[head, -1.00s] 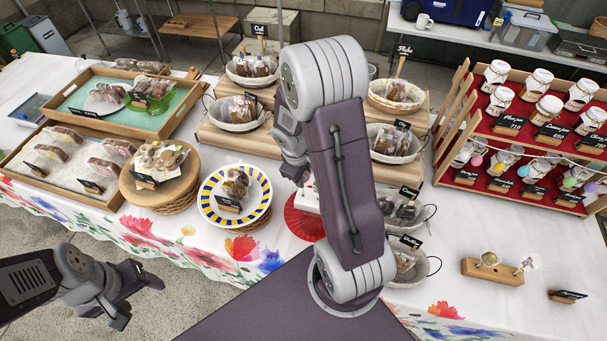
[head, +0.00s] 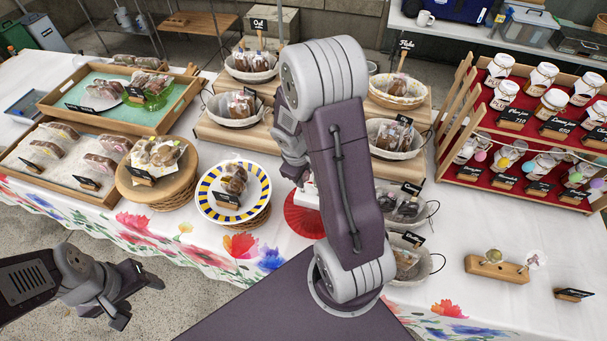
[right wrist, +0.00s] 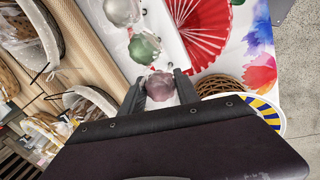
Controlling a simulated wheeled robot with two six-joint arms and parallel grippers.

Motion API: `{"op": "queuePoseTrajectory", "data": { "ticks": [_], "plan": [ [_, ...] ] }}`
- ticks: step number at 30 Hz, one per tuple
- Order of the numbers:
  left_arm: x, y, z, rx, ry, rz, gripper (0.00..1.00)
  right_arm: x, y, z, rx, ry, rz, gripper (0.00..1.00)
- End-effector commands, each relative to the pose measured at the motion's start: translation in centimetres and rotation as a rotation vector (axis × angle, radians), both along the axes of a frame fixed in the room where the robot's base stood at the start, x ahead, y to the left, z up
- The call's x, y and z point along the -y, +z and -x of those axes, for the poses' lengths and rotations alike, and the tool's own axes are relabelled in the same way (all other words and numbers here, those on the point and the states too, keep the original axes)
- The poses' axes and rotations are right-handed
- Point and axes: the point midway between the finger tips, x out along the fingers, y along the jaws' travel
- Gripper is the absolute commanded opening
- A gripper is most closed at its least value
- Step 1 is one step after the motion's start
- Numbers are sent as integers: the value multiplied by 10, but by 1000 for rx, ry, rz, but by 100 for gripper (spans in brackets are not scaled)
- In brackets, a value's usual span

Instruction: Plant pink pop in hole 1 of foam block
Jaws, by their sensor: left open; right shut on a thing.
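The pink pop (right wrist: 160,86) is between the fingers of my right gripper (right wrist: 160,88) in the right wrist view, and the gripper is shut on it. In the head view my right gripper (head: 297,172) is mostly hidden by my arm. The tan foam block (head: 497,268) lies on the white cloth at the right, well apart from it. A yellowish pop (head: 493,255) and a whitish one (head: 535,258) stand at it. My left gripper (head: 125,293) is open and empty at the lower left.
A red fan (right wrist: 202,28) lies beside the row of pops. Baskets on wooden steps (head: 242,136) stand behind, and a blue-yellow plate (head: 254,205) is left of my right arm. A jar rack (head: 520,120) stands behind the block. The cloth (head: 460,225) around the block is mostly clear.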

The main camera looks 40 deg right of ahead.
Motion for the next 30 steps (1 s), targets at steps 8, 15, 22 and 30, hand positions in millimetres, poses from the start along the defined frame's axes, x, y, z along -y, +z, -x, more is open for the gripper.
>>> {"op": "queuePoseTrajectory", "data": {
  "ticks": [8,15,22,30],
  "plan": [
    [0,-8,0,0,0,0,63,0,-9,0,0,0,0,25],
    [0,-13,0,0,0,0,63,0,-13,0,0,0,0,41],
    [0,-12,0,0,0,0,63,0,-12,0,0,0,0,63],
    [0,-5,0,0,0,0,63,-2,3,0,3,-1,1,63]
  ]
}}
